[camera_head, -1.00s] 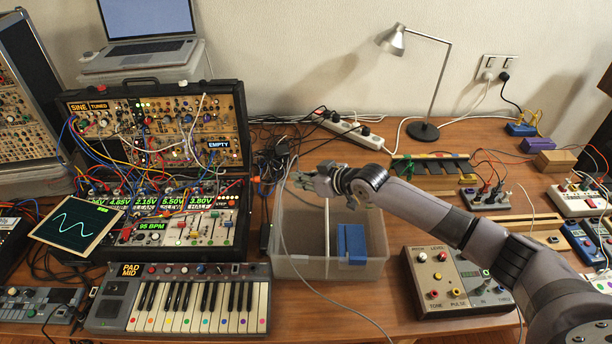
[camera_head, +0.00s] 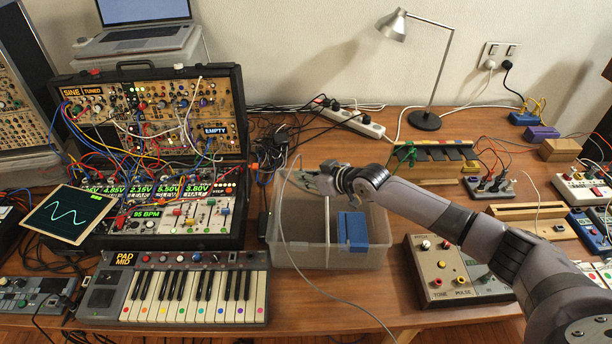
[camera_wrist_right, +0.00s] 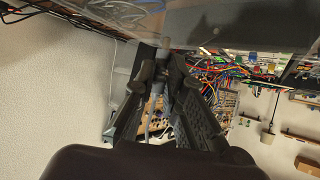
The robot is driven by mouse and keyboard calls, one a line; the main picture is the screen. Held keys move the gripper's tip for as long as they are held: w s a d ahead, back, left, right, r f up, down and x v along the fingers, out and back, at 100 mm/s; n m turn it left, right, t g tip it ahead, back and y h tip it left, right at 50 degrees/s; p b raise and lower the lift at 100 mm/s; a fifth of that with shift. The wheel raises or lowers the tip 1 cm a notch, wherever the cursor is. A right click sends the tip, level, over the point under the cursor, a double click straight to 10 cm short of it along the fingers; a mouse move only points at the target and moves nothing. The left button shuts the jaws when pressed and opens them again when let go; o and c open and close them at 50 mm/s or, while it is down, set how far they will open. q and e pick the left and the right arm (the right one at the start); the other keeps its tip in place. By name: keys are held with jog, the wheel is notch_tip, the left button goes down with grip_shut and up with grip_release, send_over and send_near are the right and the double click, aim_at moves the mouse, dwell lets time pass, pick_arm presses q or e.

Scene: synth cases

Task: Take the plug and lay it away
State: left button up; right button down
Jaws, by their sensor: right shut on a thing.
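My right gripper (camera_head: 308,180) is over the back left part of a clear plastic bin (camera_head: 312,259). In the right wrist view its dark fingers (camera_wrist_right: 163,72) are shut on a slim grey plug (camera_wrist_right: 157,88), mostly hidden between them. A thin grey cable (camera_head: 318,298) hangs from near the gripper, passes the bin's left side and runs over the table's front. The bin has a divider; a blue block (camera_head: 353,229) stands in its right compartment. The left compartment looks empty where I see it. My left gripper is not in view.
A modular synth case (camera_head: 238,125) and a keyboard (camera_head: 178,290) stand left of the bin. A grey control box (camera_head: 432,258) is right of it. A power strip (camera_head: 352,120) and a lamp (camera_head: 424,120) are behind. Loose cables lie between case and bin.

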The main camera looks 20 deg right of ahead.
jog(key=c, duration=1.6)
grip_release()
jog(key=shift+o, duration=0.2)
jog(key=shift+r, duration=0.1)
jog(key=v, duration=1.2)
